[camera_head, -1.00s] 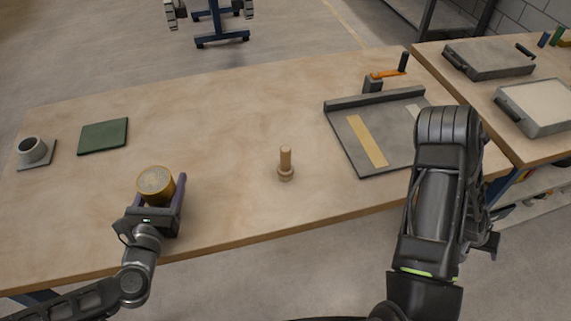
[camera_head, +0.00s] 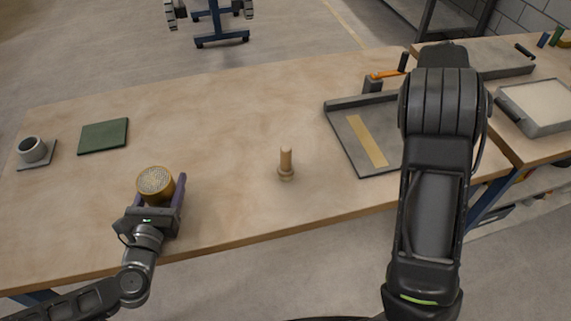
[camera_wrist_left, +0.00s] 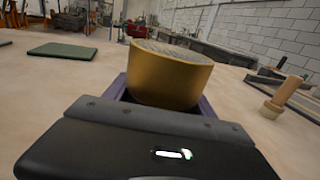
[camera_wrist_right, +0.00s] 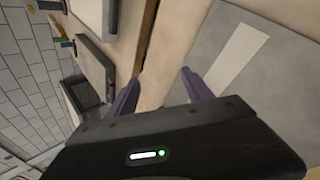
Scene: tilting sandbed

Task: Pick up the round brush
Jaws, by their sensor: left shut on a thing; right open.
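The round brush (camera_head: 286,164), with an upright wooden handle and a round base, stands on the middle of the table. It also shows at the right of the left wrist view (camera_wrist_left: 285,97). My left gripper (camera_head: 161,190) is shut on a gold cylinder (camera_head: 155,187) with a mesh-like top, left of the brush and near the front edge. My right gripper (camera_wrist_right: 160,92) is open and empty in the right wrist view, with a grey board behind its fingers. In the head view my right arm hides that gripper.
A grey board (camera_head: 352,146) with a tan strip lies right of the brush, partly hidden by my right arm. A green pad (camera_head: 104,136) and a grey cup (camera_head: 32,150) sit at the left. Trays (camera_head: 540,108) rest on the right table. The table around the brush is clear.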

